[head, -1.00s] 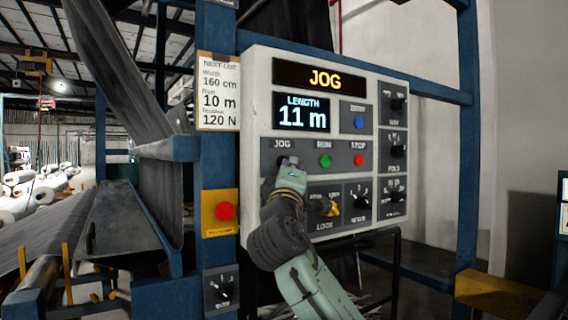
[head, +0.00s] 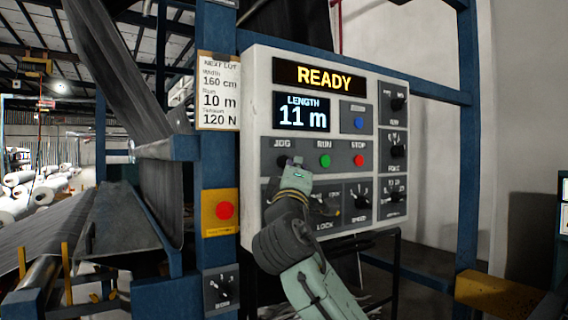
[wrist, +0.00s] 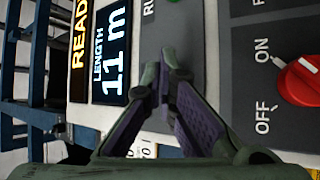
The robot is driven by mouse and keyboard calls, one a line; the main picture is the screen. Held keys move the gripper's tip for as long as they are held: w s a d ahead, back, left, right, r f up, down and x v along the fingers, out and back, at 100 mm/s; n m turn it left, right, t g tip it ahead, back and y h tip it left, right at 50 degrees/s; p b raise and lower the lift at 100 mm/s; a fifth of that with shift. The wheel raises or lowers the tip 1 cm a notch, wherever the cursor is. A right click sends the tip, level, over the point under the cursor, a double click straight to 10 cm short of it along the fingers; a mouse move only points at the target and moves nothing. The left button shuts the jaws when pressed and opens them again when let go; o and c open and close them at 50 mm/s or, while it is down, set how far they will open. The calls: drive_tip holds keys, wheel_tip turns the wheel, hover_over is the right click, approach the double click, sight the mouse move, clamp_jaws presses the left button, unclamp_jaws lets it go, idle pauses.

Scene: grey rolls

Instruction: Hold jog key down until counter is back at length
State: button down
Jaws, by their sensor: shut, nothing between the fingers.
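The jog key (head: 282,161) is a dark button under the JOG label on the control panel, partly covered by my gripper in the head view. The length counter (head: 303,113) reads 11 m and also shows in the wrist view (wrist: 112,55). The status display (head: 325,79) above it reads READY. My gripper (head: 297,162) is shut and empty, just right of the jog key in the picture and seemingly off it. In the wrist view its fingertips (wrist: 160,68) meet in front of the panel; the jog key cannot be made out there.
The green run button (head: 325,161) and red stop button (head: 358,160) sit to the right. A red ON/OFF knob (wrist: 303,80) is near the fingers. A note (head: 219,92) reads run 10 m. A red button on yellow (head: 224,211) is at left.

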drive_tip(key=shift+s+d+b, duration=0.25)
drive_tip(key=shift+s+d, duration=0.5)
drive_tip(key=shift+s, duration=0.3)
drive_tip(key=shift+s+d+b, duration=0.2)
drive_tip(key=shift+s+d, duration=0.55)
drive_tip(key=shift+s, duration=0.25)
